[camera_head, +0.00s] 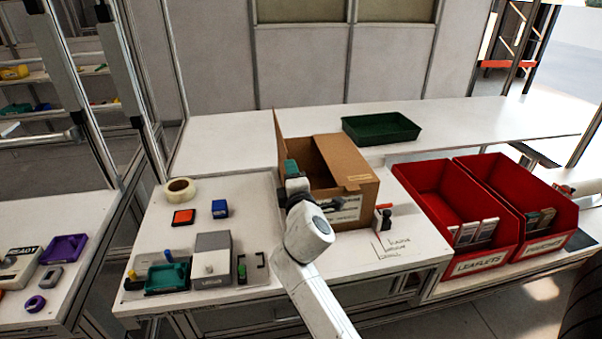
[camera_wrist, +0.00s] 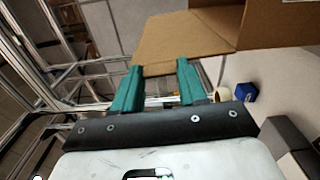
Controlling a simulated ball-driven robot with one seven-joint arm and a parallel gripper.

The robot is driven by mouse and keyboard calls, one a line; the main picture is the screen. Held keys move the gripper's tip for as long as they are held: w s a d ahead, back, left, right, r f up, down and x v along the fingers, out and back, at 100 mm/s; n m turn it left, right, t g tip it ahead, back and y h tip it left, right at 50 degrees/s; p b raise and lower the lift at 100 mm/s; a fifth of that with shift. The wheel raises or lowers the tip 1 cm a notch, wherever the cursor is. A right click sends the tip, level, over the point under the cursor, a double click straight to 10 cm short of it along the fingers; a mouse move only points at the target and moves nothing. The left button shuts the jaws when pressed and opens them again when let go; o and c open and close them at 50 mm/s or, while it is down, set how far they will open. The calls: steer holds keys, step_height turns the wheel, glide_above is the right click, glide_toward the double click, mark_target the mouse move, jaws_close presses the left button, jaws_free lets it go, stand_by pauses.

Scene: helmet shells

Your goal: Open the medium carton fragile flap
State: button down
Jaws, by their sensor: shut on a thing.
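The medium carton (camera_head: 358,187) is a brown cardboard box on the white worktable, with its top partly open and its dark inside showing. One flap (camera_head: 280,143) stands upright at its left side. My gripper (camera_head: 291,167) is at the carton's left side, with green fingers. In the wrist view, a brown cardboard flap (camera_wrist: 185,42) reaches between the green fingertips of my gripper (camera_wrist: 160,69), which is shut on its edge. A white label on the carton's front is partly hidden by my arm, and I cannot read which flap is marked fragile.
Two red bins (camera_head: 452,203) (camera_head: 519,203) stand right of the carton. A green tray (camera_head: 381,128) lies behind it. A tape roll (camera_head: 180,189), an orange-topped block (camera_head: 184,217), a blue block (camera_head: 220,208) and a grey box (camera_head: 212,257) sit to the left.

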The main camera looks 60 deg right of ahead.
steer(key=shift+w+a+f+n, duration=0.2)
steer(key=shift+w+a+n, duration=0.35)
steer(key=shift+n, duration=0.4)
steer(key=shift+w+a+f+n, duration=0.2)
steer(key=shift+w+a+n, duration=0.3)
steer(key=shift+n, duration=0.45)
steer(key=shift+w, duration=0.1)
steer(key=c, duration=0.6)
jaws_free()
steer(key=b+v, duration=0.1)
steer(key=v, duration=0.9)
steer(key=shift+s+a+b, duration=0.2)
steer(key=shift+s+b, duration=0.1)
steer(key=shift+s, duration=0.05)
steer(key=shift+f, duration=0.15)
